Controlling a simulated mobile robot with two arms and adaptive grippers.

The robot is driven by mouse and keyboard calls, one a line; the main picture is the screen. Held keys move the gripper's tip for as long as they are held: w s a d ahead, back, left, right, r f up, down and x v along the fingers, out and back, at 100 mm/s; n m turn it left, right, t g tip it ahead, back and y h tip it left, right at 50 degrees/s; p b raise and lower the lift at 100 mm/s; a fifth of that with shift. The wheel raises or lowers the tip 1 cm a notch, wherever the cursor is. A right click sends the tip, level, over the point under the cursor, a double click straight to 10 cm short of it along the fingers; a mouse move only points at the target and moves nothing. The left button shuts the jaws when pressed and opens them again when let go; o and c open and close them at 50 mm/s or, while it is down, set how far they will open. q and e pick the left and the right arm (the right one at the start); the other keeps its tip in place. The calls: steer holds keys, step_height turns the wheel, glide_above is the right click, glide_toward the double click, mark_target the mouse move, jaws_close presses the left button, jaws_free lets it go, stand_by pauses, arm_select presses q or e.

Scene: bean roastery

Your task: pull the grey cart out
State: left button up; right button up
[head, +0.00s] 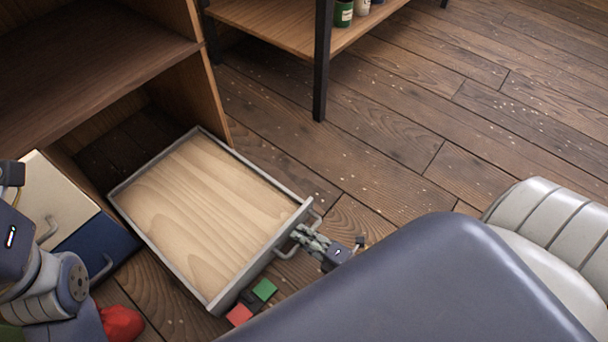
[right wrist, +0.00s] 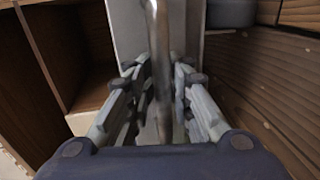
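The grey cart (head: 255,272) is a low, shallow tray with grey rims and a pale wood floor, empty. In the head view it stands mostly outside the wooden cabinet, its far left end at the opening. A grey bar handle (head: 316,218) is on its front side. My right gripper (head: 304,238) is at this handle. In the right wrist view the metal bar (right wrist: 158,60) runs between the two fingers, which look closed in on it. My left gripper's body (head: 12,238) shows at the left edge; its fingertips are not clear.
A cream front (head: 60,195) and a blue front (head: 98,246), each with a handle, stand left of the cart. Green (head: 265,289) and red (head: 239,314) squares lie by its front. A shelf leg (head: 321,70) stands behind. Plank floor to the right is clear.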

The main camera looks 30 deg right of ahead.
steer(key=shift+o, duration=0.4)
steer(key=shift+s+d, duration=0.1)
steer(key=shift+s, duration=0.05)
steer(key=v, duration=1.1)
steer(key=shift+s, duration=0.3)
steer(key=shift+d+r, duration=0.1)
